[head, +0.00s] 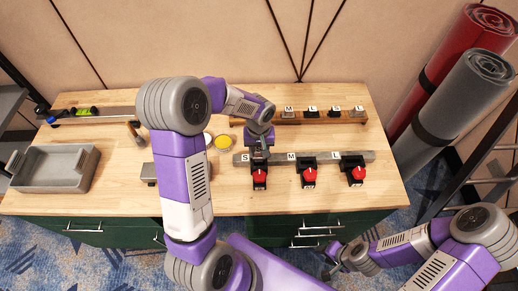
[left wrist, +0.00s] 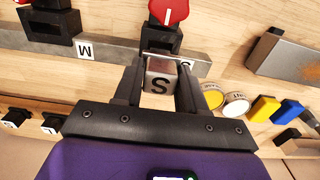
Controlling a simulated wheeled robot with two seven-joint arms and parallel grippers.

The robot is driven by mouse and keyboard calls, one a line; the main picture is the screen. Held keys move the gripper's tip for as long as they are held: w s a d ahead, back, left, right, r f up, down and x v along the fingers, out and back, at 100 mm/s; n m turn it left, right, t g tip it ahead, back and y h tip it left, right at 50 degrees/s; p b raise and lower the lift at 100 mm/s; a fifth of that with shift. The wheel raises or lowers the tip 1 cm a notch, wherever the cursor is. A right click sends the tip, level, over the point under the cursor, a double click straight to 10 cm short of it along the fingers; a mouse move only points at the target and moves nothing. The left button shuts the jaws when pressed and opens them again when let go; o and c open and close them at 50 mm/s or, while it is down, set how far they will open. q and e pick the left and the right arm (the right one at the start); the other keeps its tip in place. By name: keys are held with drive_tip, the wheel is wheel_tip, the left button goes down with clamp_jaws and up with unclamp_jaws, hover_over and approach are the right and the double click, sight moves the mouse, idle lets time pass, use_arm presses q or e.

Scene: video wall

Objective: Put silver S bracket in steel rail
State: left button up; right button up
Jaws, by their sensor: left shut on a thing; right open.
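The steel rail (head: 325,158) lies near the table's front, with S, M and L labels and several black clamps with red knobs. The bracket is at the rail's S end, close to the S clamp (head: 260,179); I cannot tell whether it touches or is seated. The gripper hides the bracket in the head view. The rail also shows in the left wrist view (left wrist: 110,48). My right gripper (head: 336,262) is open and empty, in front of the table.
A wooden rack (head: 300,118) with several labelled brackets stands at the back. A grey tray (head: 53,167) and a hammer (head: 134,132) are further left. Rolled mats (head: 455,95) stand right of the table.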

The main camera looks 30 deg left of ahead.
sight(259, 162)
use_arm(q)
drive_tip(key=shift+f, duration=0.2)
idle(0.5)
drive_tip(key=shift+f+b, duration=0.15)
drive_tip(key=shift+b, duration=0.25)
drive_tip(key=shift+f, duration=0.15)
drive_tip(key=shift+f+b, duration=0.7)
drive_tip(key=shift+b, duration=0.05)
drive_tip(key=shift+f, duration=0.1)
idle(0.4)
drive_tip(key=shift+f+b, duration=0.55)
drive_tip(key=shift+b, duration=0.05)
drive_tip(key=shift+f, duration=0.25)
drive_tip(key=shift+f+b, duration=0.5)
drive_tip(key=shift+b, duration=0.15)
